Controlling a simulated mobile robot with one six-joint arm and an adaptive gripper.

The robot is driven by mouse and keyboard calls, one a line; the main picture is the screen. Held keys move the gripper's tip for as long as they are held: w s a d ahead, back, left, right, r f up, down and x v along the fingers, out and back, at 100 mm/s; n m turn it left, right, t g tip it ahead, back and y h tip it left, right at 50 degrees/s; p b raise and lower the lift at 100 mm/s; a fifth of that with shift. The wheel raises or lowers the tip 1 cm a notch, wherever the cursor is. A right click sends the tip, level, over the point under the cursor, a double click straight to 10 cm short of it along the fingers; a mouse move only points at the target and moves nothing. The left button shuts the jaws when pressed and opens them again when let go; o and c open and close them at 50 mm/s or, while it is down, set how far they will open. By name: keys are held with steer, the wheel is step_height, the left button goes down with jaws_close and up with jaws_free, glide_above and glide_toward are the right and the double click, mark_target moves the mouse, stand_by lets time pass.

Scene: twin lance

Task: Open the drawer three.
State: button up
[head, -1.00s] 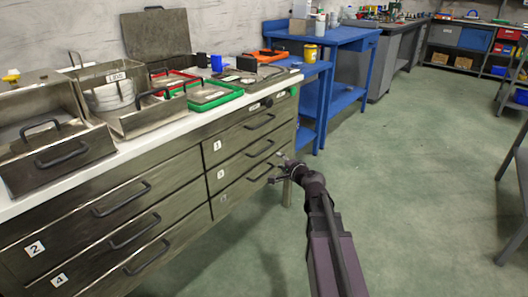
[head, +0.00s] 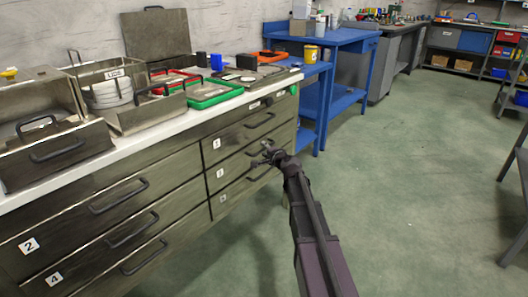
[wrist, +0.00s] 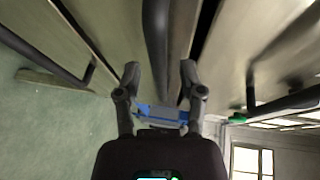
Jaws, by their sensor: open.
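Drawer three (head: 236,167) is the middle drawer in the right column of the metal cabinet. Its front looks flush with its neighbours. My gripper (head: 268,153) is at this drawer's handle and hides part of it in the head view. In the wrist view my gripper (wrist: 159,76) is open, with one finger on each side of the dark handle bar (wrist: 156,40). The bar lines up with the gap between the fingers; I cannot tell whether they touch it.
Drawer one's handle (head: 260,121) is above and drawer five's handle (head: 260,174) below, close to my gripper. Trays and metal boxes stand on the white countertop (head: 180,121). A blue workbench (head: 325,38) is beyond the cabinet. The green floor (head: 400,170) to the right is clear.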

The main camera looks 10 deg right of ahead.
steer(key=shift+w+a, duration=0.1)
steer(key=shift+w, duration=0.15)
jaws_close()
steer(key=shift+s, duration=0.15)
